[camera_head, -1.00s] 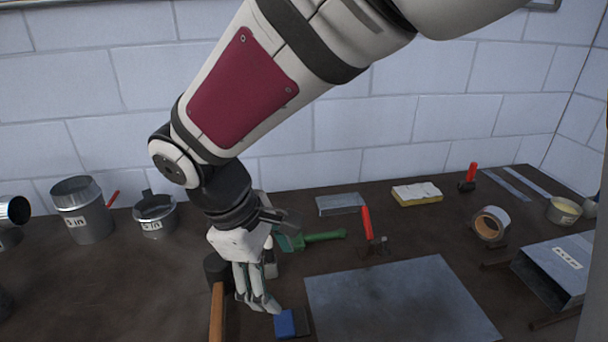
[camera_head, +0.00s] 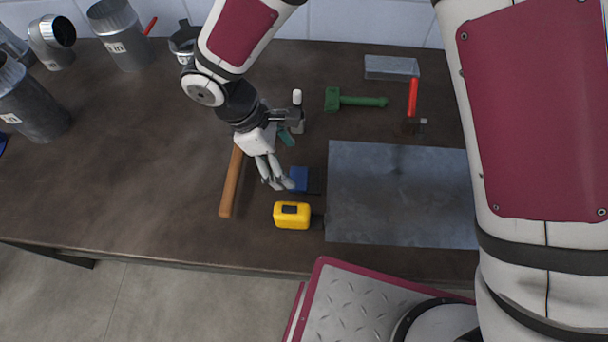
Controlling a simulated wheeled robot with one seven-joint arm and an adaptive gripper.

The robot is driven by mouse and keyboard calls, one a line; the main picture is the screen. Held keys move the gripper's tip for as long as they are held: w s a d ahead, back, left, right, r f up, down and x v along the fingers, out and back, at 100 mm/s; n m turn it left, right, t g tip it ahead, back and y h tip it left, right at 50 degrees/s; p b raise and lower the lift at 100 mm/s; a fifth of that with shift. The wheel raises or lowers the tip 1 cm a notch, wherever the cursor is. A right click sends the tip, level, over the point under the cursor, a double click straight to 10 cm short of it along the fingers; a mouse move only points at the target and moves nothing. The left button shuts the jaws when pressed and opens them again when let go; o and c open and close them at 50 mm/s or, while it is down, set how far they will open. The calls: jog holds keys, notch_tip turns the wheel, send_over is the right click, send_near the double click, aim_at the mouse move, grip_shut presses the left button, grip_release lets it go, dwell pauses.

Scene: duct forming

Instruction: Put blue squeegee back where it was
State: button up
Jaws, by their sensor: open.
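The blue squeegee (camera_head: 299,179) lies on the dark bench, between the wooden handle and the metal sheet. Only its blue part and a dark edge show clearly. My gripper (camera_head: 277,184) is open, fingers pointing down, just left of the squeegee. Its fingertips are very near or touching the blue part; I cannot tell which. The gripper hides part of the bench behind it.
A yellow tape measure (camera_head: 292,215) lies just in front of the squeegee. A wooden handle (camera_head: 231,183) lies to the left. A flat metal sheet (camera_head: 400,195) lies to the right.

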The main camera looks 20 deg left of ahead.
aim_at(303, 178)
jog(key=shift+p+x, duration=0.75)
jog(key=shift+x, duration=2.75)
jog(key=shift+d+r, duration=0.1)
jog(key=shift+d, duration=0.1)
jog(key=c, duration=1.2)
jog(key=shift+c, duration=0.8)
